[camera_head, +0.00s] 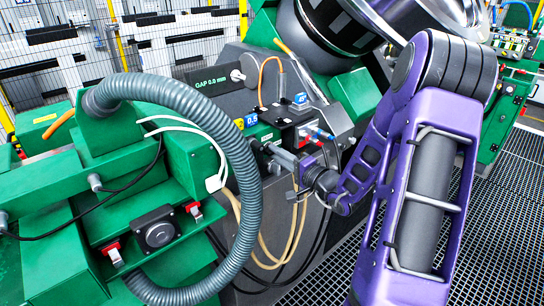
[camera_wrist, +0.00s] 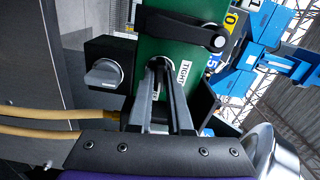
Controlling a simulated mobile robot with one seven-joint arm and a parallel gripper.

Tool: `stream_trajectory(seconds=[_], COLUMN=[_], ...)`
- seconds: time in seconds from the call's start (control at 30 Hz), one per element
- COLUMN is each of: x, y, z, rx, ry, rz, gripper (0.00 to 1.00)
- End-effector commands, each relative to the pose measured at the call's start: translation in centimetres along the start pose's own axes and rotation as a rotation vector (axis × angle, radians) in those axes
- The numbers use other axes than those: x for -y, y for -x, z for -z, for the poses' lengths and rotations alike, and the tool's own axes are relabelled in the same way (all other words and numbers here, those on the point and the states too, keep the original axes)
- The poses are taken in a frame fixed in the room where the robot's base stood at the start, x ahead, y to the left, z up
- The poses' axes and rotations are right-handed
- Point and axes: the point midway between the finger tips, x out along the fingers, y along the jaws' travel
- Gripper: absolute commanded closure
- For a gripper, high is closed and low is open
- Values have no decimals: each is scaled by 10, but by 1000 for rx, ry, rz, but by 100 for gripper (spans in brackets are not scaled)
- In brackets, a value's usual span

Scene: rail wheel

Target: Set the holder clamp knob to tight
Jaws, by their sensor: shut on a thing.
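The holder clamp knob (camera_wrist: 157,61) is a small round part on the face of a green block (camera_wrist: 152,34) in the wrist view, mostly hidden by my fingertips. A white label reading TIGHT (camera_wrist: 184,72) is just right of it; a second label below is mostly covered by the fingers. My gripper (camera_wrist: 161,66) has its two grey fingers converging on the knob and is shut on it. Which way the knob points is hidden. In the head view my gripper (camera_head: 266,148) reaches left to the machine, and the knob cannot be made out.
In the wrist view a black lever (camera_wrist: 182,30) is just above the fingertips, and a grey knob on a black box (camera_wrist: 103,74) is to the left. Tan hoses (camera_wrist: 45,122) run at lower left. In the head view a thick grey hose (camera_head: 240,160) arches left of my gripper.

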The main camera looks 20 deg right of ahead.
Motion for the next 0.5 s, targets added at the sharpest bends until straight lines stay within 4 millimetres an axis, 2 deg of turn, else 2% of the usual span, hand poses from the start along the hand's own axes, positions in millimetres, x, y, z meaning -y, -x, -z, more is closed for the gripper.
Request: stream_trajectory(seconds=[0.5], x=[-3], y=[0], z=[0], rx=[-1], ry=[151], rz=[0], gripper=[100])
